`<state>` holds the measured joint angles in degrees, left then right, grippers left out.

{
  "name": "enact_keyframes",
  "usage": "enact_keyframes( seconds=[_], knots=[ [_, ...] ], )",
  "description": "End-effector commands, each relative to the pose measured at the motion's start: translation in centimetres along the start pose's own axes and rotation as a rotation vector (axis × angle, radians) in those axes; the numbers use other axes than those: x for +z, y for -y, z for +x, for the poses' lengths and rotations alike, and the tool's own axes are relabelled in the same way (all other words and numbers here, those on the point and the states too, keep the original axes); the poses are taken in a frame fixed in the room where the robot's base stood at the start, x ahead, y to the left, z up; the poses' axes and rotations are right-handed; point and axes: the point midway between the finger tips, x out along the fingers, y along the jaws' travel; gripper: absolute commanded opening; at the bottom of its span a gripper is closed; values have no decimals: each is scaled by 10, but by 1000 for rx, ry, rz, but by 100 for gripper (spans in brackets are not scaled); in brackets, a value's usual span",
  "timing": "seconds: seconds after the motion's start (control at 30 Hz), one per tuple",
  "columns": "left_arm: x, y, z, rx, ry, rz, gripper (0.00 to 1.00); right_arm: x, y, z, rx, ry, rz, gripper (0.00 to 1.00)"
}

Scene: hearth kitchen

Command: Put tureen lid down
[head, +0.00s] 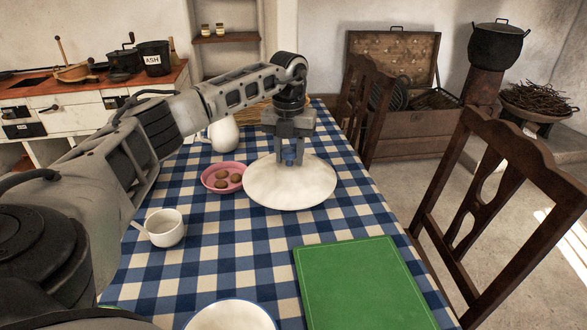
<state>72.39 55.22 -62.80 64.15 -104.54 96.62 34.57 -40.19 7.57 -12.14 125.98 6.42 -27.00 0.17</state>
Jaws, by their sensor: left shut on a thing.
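The tureen lid (290,190) is a round, pale white dome with a blue knob at its top. It is in the middle of the head view, over the blue and white checked tablecloth (232,270). My left gripper (290,157) comes down from above and is shut on the lid's knob. I cannot tell whether the lid's rim touches the cloth. No tureen can be made out under the lid. My right gripper is not in view.
A pink bowl (209,180) with several brown round things is close at the lid's left. Wooden chairs (480,215) line the right side.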

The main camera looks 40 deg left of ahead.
Motion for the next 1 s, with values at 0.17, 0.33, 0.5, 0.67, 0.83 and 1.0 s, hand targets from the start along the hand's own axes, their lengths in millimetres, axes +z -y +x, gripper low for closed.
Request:
enact_keyframes(
  seconds=[0.17,0.33,0.5,0.67,0.83,1.0],
  knots=[
    [-2,10,29,1,-4,0,0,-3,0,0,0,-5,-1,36],
    [-1,10,42,0,-1,1,0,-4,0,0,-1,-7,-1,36],
    [-1,10,42,-1,0,2,0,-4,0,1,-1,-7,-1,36],
    [-1,10,44,0,-1,2,0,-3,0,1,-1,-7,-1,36],
    [-1,10,46,1,-2,2,55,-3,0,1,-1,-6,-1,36],
    [-1,10,45,1,-2,2,55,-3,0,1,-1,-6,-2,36]
  ],
)
